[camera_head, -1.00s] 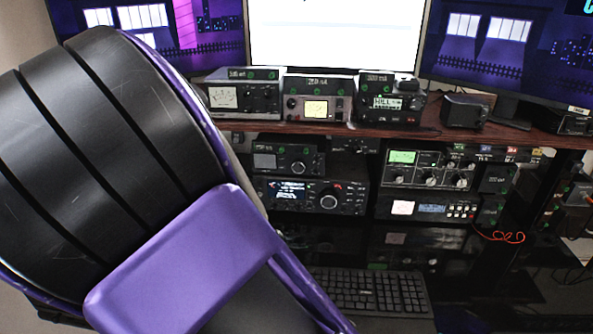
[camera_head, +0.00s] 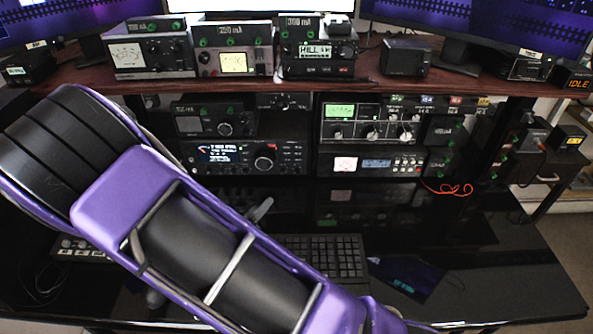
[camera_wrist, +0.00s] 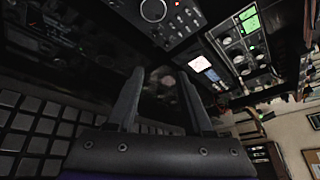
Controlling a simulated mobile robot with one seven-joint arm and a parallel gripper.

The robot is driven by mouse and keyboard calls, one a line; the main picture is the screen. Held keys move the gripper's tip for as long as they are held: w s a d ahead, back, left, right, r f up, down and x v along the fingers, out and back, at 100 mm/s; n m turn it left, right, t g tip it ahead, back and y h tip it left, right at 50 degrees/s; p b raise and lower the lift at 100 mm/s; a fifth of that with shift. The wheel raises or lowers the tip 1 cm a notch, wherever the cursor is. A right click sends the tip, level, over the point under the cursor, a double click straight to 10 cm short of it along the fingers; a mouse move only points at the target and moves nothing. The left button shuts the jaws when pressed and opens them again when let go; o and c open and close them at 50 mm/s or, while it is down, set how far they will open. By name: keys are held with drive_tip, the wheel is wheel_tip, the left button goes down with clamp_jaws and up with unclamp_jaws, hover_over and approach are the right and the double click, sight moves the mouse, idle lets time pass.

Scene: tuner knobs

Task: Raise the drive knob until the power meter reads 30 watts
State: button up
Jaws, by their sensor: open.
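No knob or meter label is readable enough to single out the drive knob or the power meter. The lower-left radio has a lit display and a large round dial (camera_head: 265,162), also in the wrist view (camera_wrist: 153,9). To its right, a unit with a green screen (camera_head: 339,111) carries a row of knobs (camera_head: 371,132). Below it, another unit has a pale meter face (camera_head: 345,164), also in the wrist view (camera_wrist: 199,64). My gripper (camera_wrist: 159,72) is open and empty, fingers apart, below and short of these panels. My arm covers most of the gripper in the head view.
The upper shelf (camera_head: 440,82) holds several meter boxes, including one with an analog face (camera_head: 130,52) and one with a yellow screen (camera_head: 234,63). A black keyboard (camera_head: 325,254) lies on the glossy desk. A red cable (camera_head: 447,188) hangs at the right. The right of the desk is mostly clear.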

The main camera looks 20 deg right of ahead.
drive_tip(key=n, duration=0.1)
drive_tip(key=b, duration=0.2)
approach(282, 173)
drive_tip(key=shift+n+t+y, duration=0.3)
drive_tip(key=shift+t+y, duration=0.1)
drive_tip(key=x, duration=0.8)
drive_tip(key=shift+s+d, duration=0.25)
drive_tip(key=shift+c, duration=0.3)
clamp_jaws()
